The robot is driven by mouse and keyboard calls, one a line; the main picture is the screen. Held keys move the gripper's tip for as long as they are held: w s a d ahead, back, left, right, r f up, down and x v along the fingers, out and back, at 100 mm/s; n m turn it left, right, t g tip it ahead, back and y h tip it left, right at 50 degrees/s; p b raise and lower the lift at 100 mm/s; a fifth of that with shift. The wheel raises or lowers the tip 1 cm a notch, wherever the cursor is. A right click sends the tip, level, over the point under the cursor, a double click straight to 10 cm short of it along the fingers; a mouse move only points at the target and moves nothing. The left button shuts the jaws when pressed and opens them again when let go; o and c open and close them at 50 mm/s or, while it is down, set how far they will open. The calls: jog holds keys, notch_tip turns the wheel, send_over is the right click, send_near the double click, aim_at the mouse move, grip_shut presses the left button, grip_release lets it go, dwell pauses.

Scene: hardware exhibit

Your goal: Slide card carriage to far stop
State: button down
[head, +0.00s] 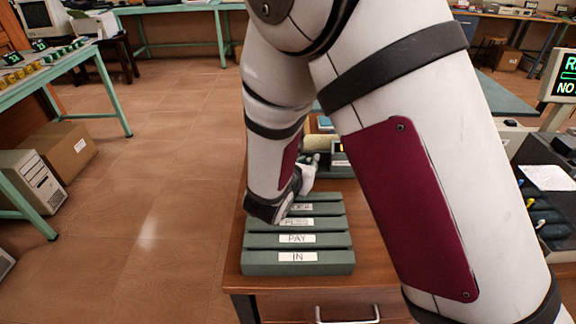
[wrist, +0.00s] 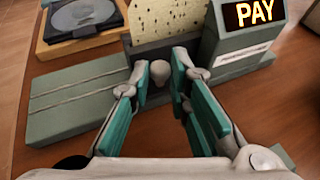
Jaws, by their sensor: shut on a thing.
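A cream punched card (wrist: 168,28) stands upright at the far side of my fingers in the wrist view. Below it is a pale round knob (wrist: 160,72), which looks like the card carriage's handle. The grey-green card reader (wrist: 75,100) has a long flat bed with grooves extending left. Its housing (wrist: 225,45) at the right carries a lit PAY display (wrist: 250,12). In the head view my gripper (head: 308,175) is partly hidden behind my arm. Either stop is hard to make out.
A grey-green rack (head: 298,267) with slots labelled PAY and IN stands on the wooden desk (head: 240,268) near my forearm. A round dark device (wrist: 85,18) lies beyond the reader. A monitor (head: 564,75) is at the right. Open floor lies left.

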jog(key=shift+d, duration=0.3)
jog(key=c, duration=1.8)
grip_release()
jog(key=shift+d, duration=0.1)
jog(key=shift+s+a+r, duration=0.15)
jog(key=shift+s+a, duration=0.1)
jog(key=v, duration=1.1)
jog(key=shift+s+a, duration=0.1)
jog(key=shift+s, duration=0.05)
